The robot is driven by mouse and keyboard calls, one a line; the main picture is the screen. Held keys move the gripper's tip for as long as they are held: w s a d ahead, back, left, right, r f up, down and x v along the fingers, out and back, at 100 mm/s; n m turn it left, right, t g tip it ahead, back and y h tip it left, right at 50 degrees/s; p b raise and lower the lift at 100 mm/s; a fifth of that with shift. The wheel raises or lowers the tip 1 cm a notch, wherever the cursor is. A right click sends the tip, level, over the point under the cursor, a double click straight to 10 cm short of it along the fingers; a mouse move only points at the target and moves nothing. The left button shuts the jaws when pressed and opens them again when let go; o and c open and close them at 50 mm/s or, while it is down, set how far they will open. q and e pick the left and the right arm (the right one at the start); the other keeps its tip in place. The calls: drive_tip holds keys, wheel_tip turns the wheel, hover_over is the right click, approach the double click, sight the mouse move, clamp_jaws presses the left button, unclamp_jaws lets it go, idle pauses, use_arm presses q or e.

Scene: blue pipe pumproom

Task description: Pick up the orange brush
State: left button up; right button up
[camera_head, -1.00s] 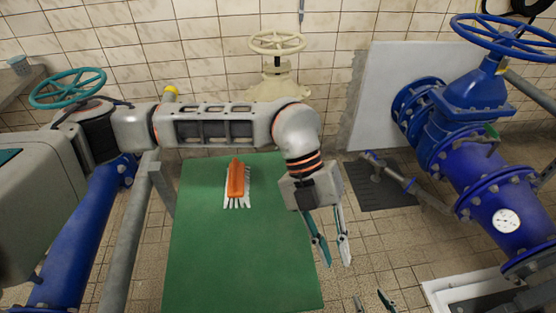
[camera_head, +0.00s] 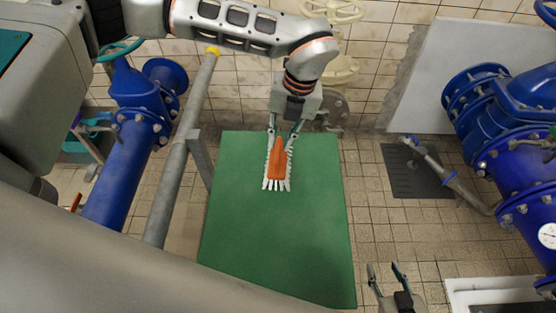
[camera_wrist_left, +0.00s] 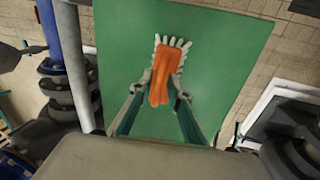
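The orange brush (camera_head: 277,165) with pale bristles lies on the green table top (camera_head: 270,235), near its far edge. It also shows in the left wrist view (camera_wrist_left: 160,80). My left gripper (camera_head: 281,142) is at the brush's far end, with its fingers spread on either side of the orange body. In the left wrist view the left fingers (camera_wrist_left: 164,82) straddle the brush; firm contact cannot be made out. My right gripper (camera_head: 384,268) is open and empty, low in the head view, to the right of the table.
A grey pipe railing (camera_head: 180,150) and a blue pipe (camera_head: 130,165) stand left of the table. Blue valve piping (camera_head: 510,140) stands on the right. A cream handwheel (camera_head: 332,10) is behind my left arm. Most of the green top is bare.

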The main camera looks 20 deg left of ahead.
use_arm(q)
drive_tip(key=shift+a+f, duration=0.25)
drive_tip(key=shift+f, duration=1)
clamp_jaws()
wheel_tip(320, 180, up, 20)
